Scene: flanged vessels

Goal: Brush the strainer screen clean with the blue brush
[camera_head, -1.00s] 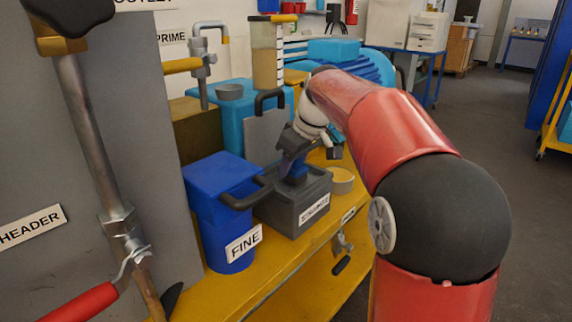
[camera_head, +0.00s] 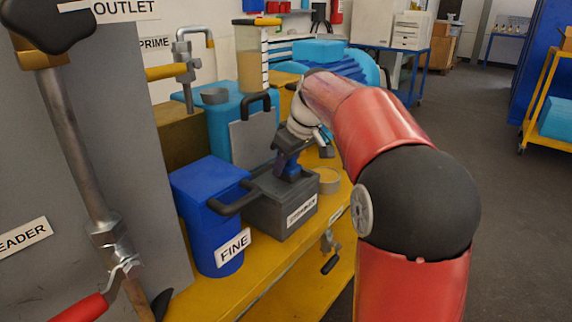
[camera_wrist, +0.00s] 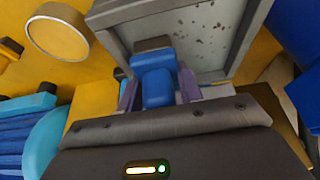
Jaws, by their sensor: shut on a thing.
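The strainer (camera_head: 268,222) is an open dark grey box with a partly hidden white label, on the yellow bench. Its pale screen (camera_wrist: 200,42) shows in the wrist view inside the grey frame, with several dark specks mostly toward the upper right. My gripper (camera_wrist: 158,88) is over the box and shut on the blue brush (camera_wrist: 158,90), between purple fingers. The brush's dark head (camera_wrist: 152,44) points at the screen's left part, near the frame wall; I cannot tell whether it touches.
A blue vessel marked FINE (camera_head: 212,237) stands left of the strainer. A grey plate with a black handle (camera_head: 252,140) stands behind it. A round tan dish (camera_head: 328,181) is close on its right. A valve handle (camera_head: 329,262) hangs off the bench front.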

